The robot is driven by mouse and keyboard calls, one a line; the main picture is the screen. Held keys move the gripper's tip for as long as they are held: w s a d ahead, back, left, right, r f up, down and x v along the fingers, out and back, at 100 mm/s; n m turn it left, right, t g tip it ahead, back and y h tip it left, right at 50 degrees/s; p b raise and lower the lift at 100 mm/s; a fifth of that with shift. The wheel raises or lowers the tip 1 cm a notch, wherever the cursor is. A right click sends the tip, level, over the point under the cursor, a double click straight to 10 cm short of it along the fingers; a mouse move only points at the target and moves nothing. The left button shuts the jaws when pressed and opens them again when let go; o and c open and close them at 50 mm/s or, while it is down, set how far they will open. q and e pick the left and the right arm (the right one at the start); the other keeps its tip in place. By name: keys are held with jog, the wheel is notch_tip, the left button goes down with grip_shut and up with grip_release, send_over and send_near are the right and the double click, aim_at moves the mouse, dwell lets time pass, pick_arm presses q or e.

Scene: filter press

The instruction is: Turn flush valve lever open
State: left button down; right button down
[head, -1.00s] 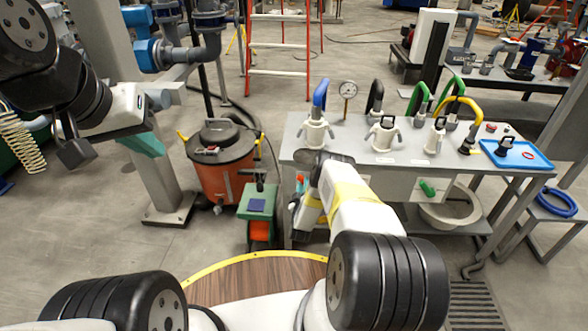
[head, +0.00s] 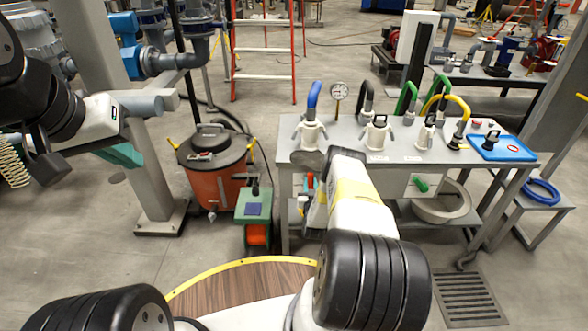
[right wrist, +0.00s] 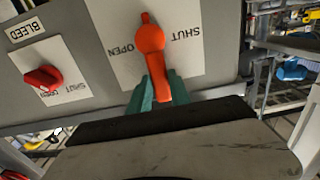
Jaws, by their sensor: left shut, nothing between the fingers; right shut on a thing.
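The flush valve lever (right wrist: 152,58) is an orange handle on a white plate marked SHUT and OPEN (right wrist: 145,45) in the right wrist view. Its handle hangs toward the bottom of that picture, leaning slightly right. My right gripper (right wrist: 161,88) has its teal fingers on both sides of the handle's lower part and is shut on it. In the head view my right forearm reaches to the left end of the bench, and the wrist largely hides this spot. My left gripper (head: 122,155) is shut and empty, raised at the left, away from the bench.
A red knob (right wrist: 43,78) on a BLEED plate sits left of the lever. The grey bench (head: 290,145) carries several hose fittings and a gauge (head: 339,91). An orange drum (head: 213,180) and a green cart (head: 253,203) stand left of it.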

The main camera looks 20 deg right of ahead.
jog(key=shift+s+d+f+m, duration=0.25)
jog(key=shift+d+m, duration=0.4)
jog(key=shift+m, duration=0.85)
jog(key=shift+s+d+f+m, duration=0.15)
jog(key=shift+d+f+m, duration=0.35)
jog(key=shift+m, duration=1)
jog(key=shift+s+d+f+m, duration=0.2)
jog(key=shift+d+m, duration=0.55)
jog(key=shift+m, duration=0.75)
jog(key=c, duration=1.2)
grip_release()
jog(key=shift+s, duration=0.1)
jog(key=v, duration=0.7)
jog(key=shift+s, duration=0.3)
